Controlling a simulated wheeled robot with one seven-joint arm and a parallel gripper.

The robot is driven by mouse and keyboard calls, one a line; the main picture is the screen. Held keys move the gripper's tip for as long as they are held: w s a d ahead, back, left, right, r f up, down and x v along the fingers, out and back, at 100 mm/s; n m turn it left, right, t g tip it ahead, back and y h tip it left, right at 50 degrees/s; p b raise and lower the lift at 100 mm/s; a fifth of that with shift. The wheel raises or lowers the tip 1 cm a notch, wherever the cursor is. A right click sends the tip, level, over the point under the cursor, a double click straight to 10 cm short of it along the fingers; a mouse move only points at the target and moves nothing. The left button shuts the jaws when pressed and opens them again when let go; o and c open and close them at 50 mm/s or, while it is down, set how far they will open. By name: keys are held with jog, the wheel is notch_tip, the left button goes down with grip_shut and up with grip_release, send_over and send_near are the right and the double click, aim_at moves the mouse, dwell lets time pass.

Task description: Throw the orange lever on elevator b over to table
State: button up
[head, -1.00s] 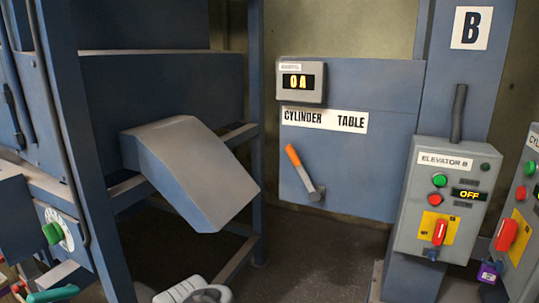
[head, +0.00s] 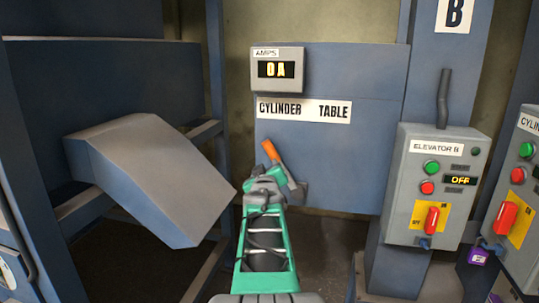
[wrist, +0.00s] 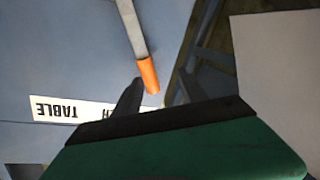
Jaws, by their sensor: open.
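The lever, with an orange grip (head: 272,152) on a grey shaft, is on the blue plate of elevator B under the label "CYLINDER TABLE" (head: 304,109). It leans up and left, toward the word CYLINDER. My gripper (head: 263,172) is in front of the lever and covers part of its shaft in the head view. In the wrist view, which is upside down, the orange grip (wrist: 148,74) hangs down close to the dark fingers of my open gripper (wrist: 156,90). I cannot tell whether they touch. The label's word TABLE (wrist: 57,110) also shows there.
An amps display (head: 277,69) above the label reads 0 A. The ELEVATOR B control box (head: 432,190) at right reads OFF and has a red switch. A sloping grey chute (head: 150,180) juts out at left. Open floor lies below the plate.

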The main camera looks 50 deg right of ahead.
aim_at(270, 151)
jog(key=shift+h, duration=0.6)
jog(key=w+d+r, duration=0.1)
jog(key=d, duration=0.1)
jog(key=w+d+p, duration=0.1)
jog(key=w+d, duration=0.1)
jog(key=d, duration=0.1)
jog(key=w+d+r+p, duration=0.1)
jog(key=d, duration=0.1)
jog(key=shift+w+d+r, duration=0.15)
jog(key=shift+d+r, duration=0.1)
jog(key=shift+r, duration=0.1)
jog(key=shift+c, duration=0.4)
grip_shut()
